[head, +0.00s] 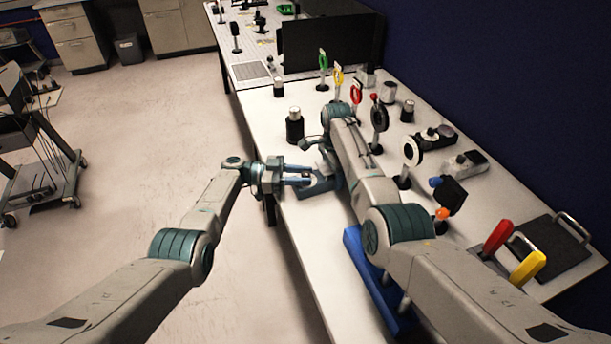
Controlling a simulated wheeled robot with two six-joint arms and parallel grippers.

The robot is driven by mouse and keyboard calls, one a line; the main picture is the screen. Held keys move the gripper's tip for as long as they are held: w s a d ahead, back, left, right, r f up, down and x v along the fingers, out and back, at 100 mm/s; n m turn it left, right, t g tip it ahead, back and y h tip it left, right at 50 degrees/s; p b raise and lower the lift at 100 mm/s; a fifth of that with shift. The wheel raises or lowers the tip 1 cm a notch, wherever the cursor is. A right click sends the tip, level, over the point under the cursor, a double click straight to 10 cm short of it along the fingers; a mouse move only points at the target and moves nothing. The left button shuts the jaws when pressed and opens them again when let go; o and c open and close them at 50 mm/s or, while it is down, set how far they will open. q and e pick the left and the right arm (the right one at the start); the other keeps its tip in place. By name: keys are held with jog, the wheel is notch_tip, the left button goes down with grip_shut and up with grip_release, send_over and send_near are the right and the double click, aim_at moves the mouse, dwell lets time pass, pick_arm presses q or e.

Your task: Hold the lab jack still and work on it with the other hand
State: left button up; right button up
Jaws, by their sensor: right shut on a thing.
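The lab jack (322,186), a low blue-grey device, appears at the near left edge of the white bench, partly hidden by my grippers and right forearm. My left gripper (301,178) reaches in from the left at the bench edge, its two blue fingers apart and pointing at the jack. I cannot tell whether they touch it. My right arm crosses the bench from the lower right. Its gripper (318,150) is folded back beside the forearm, partly hidden and shut, seemingly on the jack; the contact is not clear.
A black bottle with a pale cap (295,127) stands just beyond the grippers. Several optics on posts, including a black ring mount (379,119), stand right of my forearm. A blue block (362,262) lies under my right arm. Open floor (150,150) lies left.

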pick_arm(q)
jog(key=a, duration=1.1)
jog(key=shift+w, duration=0.1)
